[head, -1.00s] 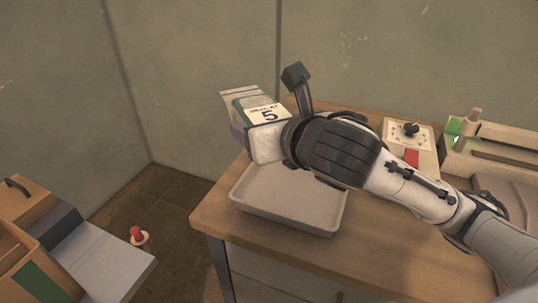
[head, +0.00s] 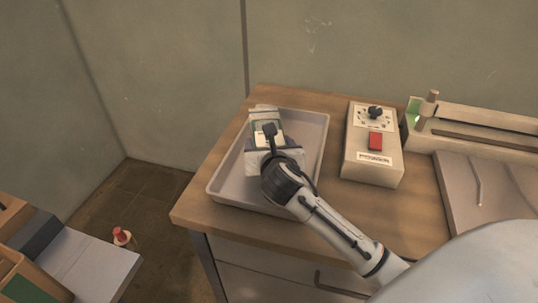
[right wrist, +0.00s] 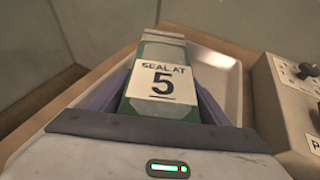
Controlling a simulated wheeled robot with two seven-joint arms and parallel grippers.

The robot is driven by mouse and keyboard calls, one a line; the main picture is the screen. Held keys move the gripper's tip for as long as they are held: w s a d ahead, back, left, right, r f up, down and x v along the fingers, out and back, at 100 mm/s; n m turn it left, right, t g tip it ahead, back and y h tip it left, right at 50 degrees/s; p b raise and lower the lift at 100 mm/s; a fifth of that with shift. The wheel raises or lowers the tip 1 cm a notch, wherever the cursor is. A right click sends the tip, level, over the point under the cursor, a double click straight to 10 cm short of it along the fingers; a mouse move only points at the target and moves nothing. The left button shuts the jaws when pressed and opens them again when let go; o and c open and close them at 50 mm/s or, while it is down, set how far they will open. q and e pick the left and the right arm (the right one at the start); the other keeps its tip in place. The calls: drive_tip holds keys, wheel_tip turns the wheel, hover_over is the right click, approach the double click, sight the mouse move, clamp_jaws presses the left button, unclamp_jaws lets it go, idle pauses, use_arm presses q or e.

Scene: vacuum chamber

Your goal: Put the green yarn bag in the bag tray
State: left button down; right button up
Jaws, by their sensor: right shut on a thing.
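The green bag (head: 262,118) has a pale top and a white label reading "SEAL AT 5"; it also shows in the right wrist view (right wrist: 163,84). My right gripper (head: 267,138) is shut on the bag, with its purple fingers on either side of it. The gripper and bag are over the grey bag tray (head: 317,142), within its rim in the head view. I cannot tell whether the bag touches the tray floor. My left gripper is not in view.
A control box (head: 372,165) with a black knob and red switch stands right of the tray. A sealer-like device (head: 470,125) with a green light is farther right. The wooden worktop (head: 190,205) ends left of the tray.

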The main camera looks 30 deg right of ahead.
drive_tip(key=shift+f, duration=1.65)
drive_tip(key=shift+f, duration=0.1)
drive_tip(key=o, duration=1.4)
drive_tip(key=shift+f, duration=0.15)
drive_tip(key=shift+s+a+r, duration=0.15)
drive_tip(key=shift+s+r, duration=0.05)
drive_tip(key=shift+r, duration=0.1)
drive_tip(key=v, duration=1.1)
drive_tip(key=shift+s+a+r, duration=0.1)
drive_tip(key=shift+s+r, duration=0.05)
drive_tip(key=shift+s, duration=0.1)
